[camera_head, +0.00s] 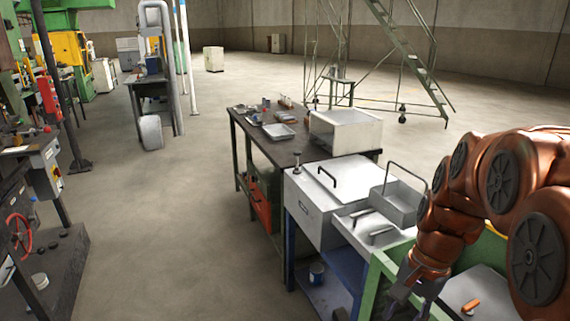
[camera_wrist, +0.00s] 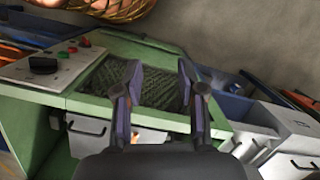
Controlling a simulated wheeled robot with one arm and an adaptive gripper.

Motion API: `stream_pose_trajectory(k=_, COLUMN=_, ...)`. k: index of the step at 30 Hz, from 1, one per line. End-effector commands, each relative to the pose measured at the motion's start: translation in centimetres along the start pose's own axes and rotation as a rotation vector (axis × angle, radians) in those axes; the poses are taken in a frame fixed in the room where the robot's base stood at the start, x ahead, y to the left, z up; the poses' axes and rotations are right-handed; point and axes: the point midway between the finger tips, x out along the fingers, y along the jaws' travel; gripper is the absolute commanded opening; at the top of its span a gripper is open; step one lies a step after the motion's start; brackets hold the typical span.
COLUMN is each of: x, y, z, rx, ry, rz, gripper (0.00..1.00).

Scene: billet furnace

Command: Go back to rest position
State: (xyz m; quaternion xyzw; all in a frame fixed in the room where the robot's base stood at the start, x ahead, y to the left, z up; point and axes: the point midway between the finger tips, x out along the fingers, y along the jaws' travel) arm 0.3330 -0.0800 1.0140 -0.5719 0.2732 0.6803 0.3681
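My gripper (camera_wrist: 162,82) is open in the wrist view, with its two dark fingers apart and nothing between them. Below and beyond the fingers is a green-framed unit (camera_wrist: 120,45) with a dark mesh-like top. In the head view my orange arm reaches in from the right edge, and my gripper (camera_head: 408,300) points down at the lower right, over the green frame (camera_head: 384,268). The fingertips are partly cut off at the bottom there, and I cannot tell whether they touch anything.
A white furnace box (camera_head: 325,195) and a metal basket with a handle (camera_head: 398,200) stand left of my arm. Behind them is a dark workbench (camera_head: 290,150) with a white bin (camera_head: 345,132). Machines line the left. Open floor (camera_head: 180,230) lies between. A stair ladder (camera_head: 412,60) stands behind.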

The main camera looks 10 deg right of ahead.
Motion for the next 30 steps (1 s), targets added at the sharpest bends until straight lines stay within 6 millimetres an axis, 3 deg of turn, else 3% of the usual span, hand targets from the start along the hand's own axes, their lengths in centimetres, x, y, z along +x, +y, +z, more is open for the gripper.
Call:
stream_pose_trajectory(k=7, x=1.1, y=1.3, z=6.1, rx=-0.311, ry=0.011, rz=0.071, gripper=0.4)
stream_pose_trajectory(k=15, x=3.2, y=4.7, z=12.0, rx=-0.712, ry=0.016, rz=0.162, gripper=0.4)
stream_pose_trajectory(k=21, x=4.3, y=6.6, z=13.8, rx=-0.89, ry=0.013, rz=0.204, gripper=0.4)
stream_pose_trajectory(k=30, x=4.5, y=7.1, z=14.2, rx=-0.931, ry=0.014, rz=0.214, gripper=0.4)
